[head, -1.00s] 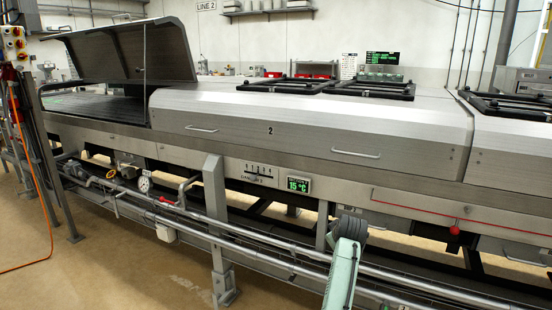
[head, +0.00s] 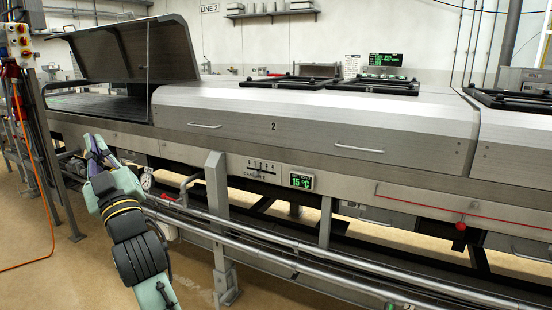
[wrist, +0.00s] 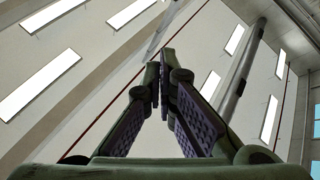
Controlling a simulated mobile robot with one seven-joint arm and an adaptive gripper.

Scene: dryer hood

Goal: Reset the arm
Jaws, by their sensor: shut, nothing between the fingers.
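My gripper (head: 94,145) is raised in front of the left part of the long steel dryer (head: 225,115), with its fingers pointing up. Its green and dark arm links rise from the bottom edge of the head view. In the wrist view the two purple-padded fingers (wrist: 160,80) meet at their tips, shut and empty.
The dryer's left hood (head: 125,50) stands open, while hood 2 (head: 300,122) is shut. Pipes (head: 300,262) and a pressure gauge (head: 146,181) run along the front near my arm. A control box (head: 18,40) on a post stands at the far left.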

